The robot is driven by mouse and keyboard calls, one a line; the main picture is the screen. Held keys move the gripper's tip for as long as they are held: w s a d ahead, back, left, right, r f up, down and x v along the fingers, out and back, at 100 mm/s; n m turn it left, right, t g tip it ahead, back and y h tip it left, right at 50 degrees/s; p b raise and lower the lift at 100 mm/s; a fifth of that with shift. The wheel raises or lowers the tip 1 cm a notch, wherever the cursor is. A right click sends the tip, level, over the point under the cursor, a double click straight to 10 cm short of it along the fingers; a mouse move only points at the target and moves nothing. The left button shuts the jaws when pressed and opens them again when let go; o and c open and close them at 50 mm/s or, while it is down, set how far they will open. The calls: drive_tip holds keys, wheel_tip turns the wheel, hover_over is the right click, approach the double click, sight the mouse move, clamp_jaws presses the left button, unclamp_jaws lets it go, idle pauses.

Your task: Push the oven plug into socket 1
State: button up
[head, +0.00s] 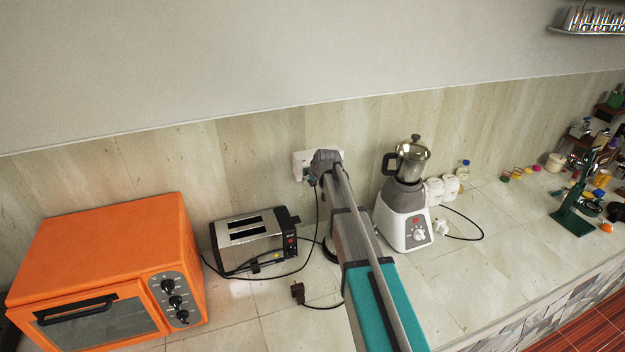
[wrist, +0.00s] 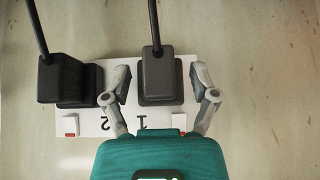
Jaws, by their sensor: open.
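A white socket panel (wrist: 95,122) with the numbers 1 and 2, upside down in the wrist view, is on the wall; its edge shows in the head view (head: 299,170). A black plug (wrist: 158,73) with a cord is at socket 1. Another black plug (wrist: 62,80) is at socket 2, left of it. My gripper (wrist: 160,84) is open, one finger on each side of the plug at socket 1, with gaps visible. In the head view my gripper (head: 325,158) hides much of the panel. The orange oven (head: 110,260) stands at left; I cannot tell which plug is its own.
A toaster (head: 252,240) and a blender (head: 405,205) stand on either side of my arm. A black cord hangs from the panel. A green stand (head: 578,215) is at right.

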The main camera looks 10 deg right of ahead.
drive_tip(key=s+d, duration=0.1)
drive_tip(key=s, duration=0.7)
drive_tip(key=shift+s+d, duration=0.25)
drive_tip(key=shift+d, duration=0.1)
idle(0.7)
drive_tip(key=s+f+m+g+b, duration=0.1)
drive_tip(key=s+f+g+b, duration=0.2)
drive_tip(key=s, duration=1.1)
drive_tip(key=s+a+f+m+g+h+b, duration=0.1)
drive_tip(key=s+f+g+b, duration=0.3)
drive_tip(key=s+f+b, duration=0.5)
drive_tip(key=s+f, duration=0.4)
drive_tip(key=s, duration=0.2)
drive_tip(key=shift+s+a+g, duration=0.2)
drive_tip(key=shift+g, duration=0.1)
